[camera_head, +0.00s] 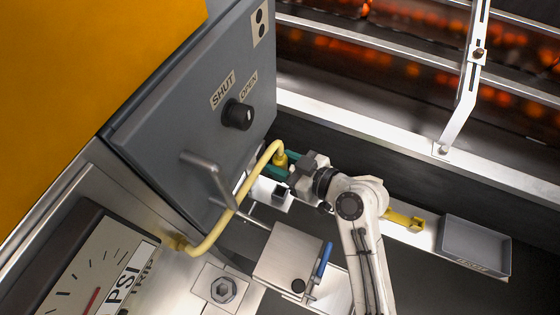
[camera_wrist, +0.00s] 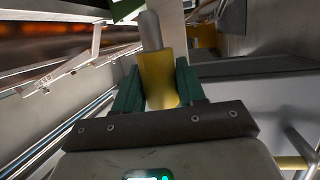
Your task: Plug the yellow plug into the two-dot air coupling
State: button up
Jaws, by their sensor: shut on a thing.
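The yellow plug (camera_head: 281,160) is at the end of a curved yellow hose (camera_head: 238,195), in front of the lower right edge of the grey panel. My gripper (camera_head: 287,163) is shut on it. In the wrist view the plug (camera_wrist: 158,78) sits between the green fingers of my gripper (camera_wrist: 159,85), with its grey tip (camera_wrist: 151,30) pointing away, free of the fingers. A two-dot label (camera_head: 260,22) is at the panel's upper right, well above the plug in the head view. I cannot make out the coupling's opening in either view.
The grey panel (camera_head: 170,125) carries a black SHUT/OPEN knob (camera_head: 238,115) and a protruding metal handle (camera_head: 207,175). A pressure gauge (camera_head: 90,265) is at lower left. A metal block (camera_head: 287,255), a blue handle (camera_head: 323,262), and a grey tray (camera_head: 475,245) are below and right.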

jog(key=shift+r+p, duration=0.8)
jog(key=shift+r, duration=0.5)
